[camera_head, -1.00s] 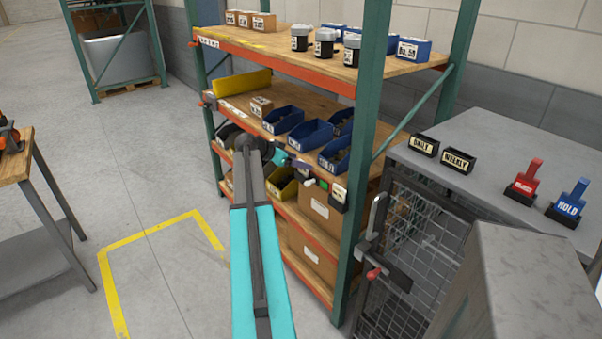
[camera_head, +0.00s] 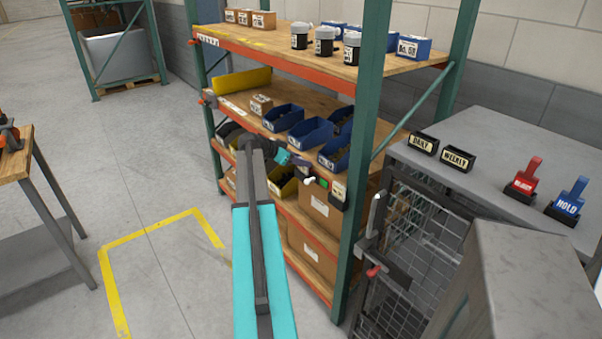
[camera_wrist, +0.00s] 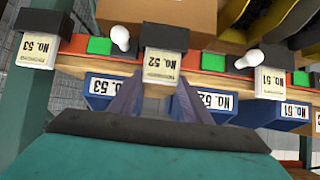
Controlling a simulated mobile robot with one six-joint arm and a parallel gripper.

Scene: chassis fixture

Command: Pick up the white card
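A white card marked No. 52 (camera_wrist: 160,68) sits in a black holder on the shelf's front edge, in the middle of the wrist view. Similar white cards marked No. 53 (camera_wrist: 35,53) and No. 51 (camera_wrist: 268,83) sit in black holders to either side. In the head view one white card (camera_head: 339,190) shows near the right post; my arm blocks part of that row. My gripper (camera_wrist: 159,88) is open, its two purple-grey fingers pointing at the No. 52 card, one tip near each side. I cannot tell whether they touch it.
Green buttons (camera_wrist: 100,46) and white knobs (camera_wrist: 120,38) lie between the holders. Blue bins (camera_head: 310,132) stand on the shelf behind. A green rack post (camera_head: 362,150) and a wire cage (camera_head: 425,250) are to the right.

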